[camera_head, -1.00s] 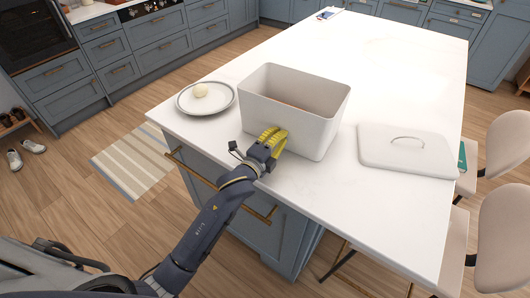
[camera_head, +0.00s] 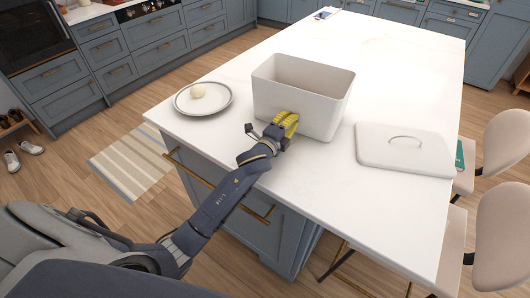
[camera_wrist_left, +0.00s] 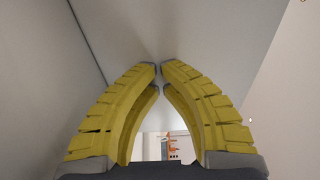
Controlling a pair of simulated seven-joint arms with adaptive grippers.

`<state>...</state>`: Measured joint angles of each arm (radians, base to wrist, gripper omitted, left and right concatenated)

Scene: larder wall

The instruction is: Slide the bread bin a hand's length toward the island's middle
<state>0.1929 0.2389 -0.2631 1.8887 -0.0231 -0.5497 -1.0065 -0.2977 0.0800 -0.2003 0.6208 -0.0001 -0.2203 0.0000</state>
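The bread bin (camera_head: 298,108), a white open-topped box, stands upright on the white island top (camera_head: 385,75). Its lid (camera_head: 405,160) lies flat on the island to the right, apart from the bin. My left gripper (camera_head: 293,117) is at the bin's near side, with its yellow fingers up against the wall or very close to it. In the left wrist view the fingertips (camera_wrist_left: 159,67) meet, with nothing visible between them, in front of the bin's pale wall (camera_wrist_left: 190,30). My right gripper does not show.
Chairs (camera_head: 500,220) stand along the right side.

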